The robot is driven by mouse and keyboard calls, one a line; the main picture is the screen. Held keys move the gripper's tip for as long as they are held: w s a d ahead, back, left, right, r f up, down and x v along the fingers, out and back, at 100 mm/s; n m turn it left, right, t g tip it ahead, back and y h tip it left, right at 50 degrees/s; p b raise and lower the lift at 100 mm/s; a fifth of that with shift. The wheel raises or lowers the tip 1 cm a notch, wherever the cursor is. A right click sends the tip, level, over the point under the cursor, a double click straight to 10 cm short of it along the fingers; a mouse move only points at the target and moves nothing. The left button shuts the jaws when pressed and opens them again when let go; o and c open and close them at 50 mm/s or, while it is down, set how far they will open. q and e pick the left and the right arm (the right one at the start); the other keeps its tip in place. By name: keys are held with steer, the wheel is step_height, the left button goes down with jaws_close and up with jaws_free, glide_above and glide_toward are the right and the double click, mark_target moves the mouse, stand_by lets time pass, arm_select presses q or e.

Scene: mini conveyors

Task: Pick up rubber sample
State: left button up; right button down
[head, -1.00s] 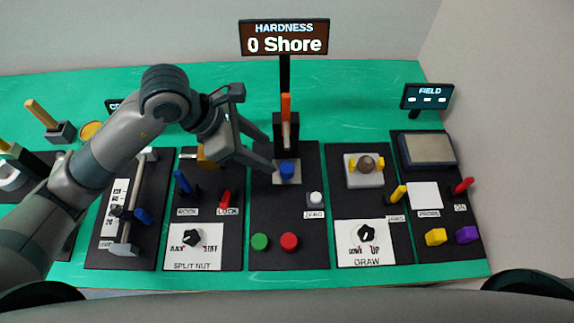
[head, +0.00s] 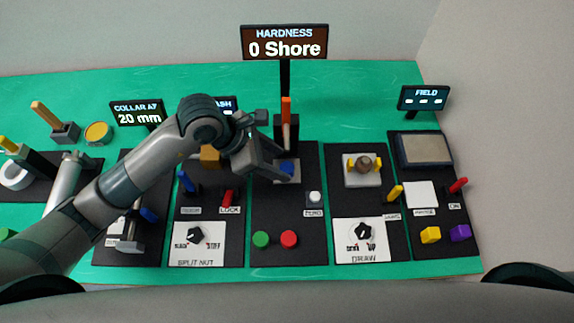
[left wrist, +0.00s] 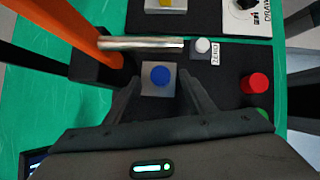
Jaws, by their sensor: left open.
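The rubber sample looks to be the blue round piece (head: 287,166) on the small grey plate of the hardness tester, under its display. In the left wrist view the blue piece (left wrist: 160,77) sits on the light plate (left wrist: 150,91), between my two fingers in the picture. My left gripper (head: 276,163) is open and reaches in from the left, and partly hides the blue piece in the head view. Its fingertips (left wrist: 160,78) show on both sides of the piece; I cannot tell their height above it. My right gripper is not in view.
The tester's post with an orange lever (head: 286,110) stands just behind the plate. A white ZERO button (head: 315,198) is at right; green (head: 261,239) and red (head: 289,239) buttons are in front. The display (head: 284,42) reads 0 Shore.

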mark_target(287, 170)
arm_select(q)
steer(key=shift+x, duration=1.25)
steer(key=c, duration=1.2)
steer(key=shift+w+r, duration=0.1)
steer(key=shift+r, duration=0.05)
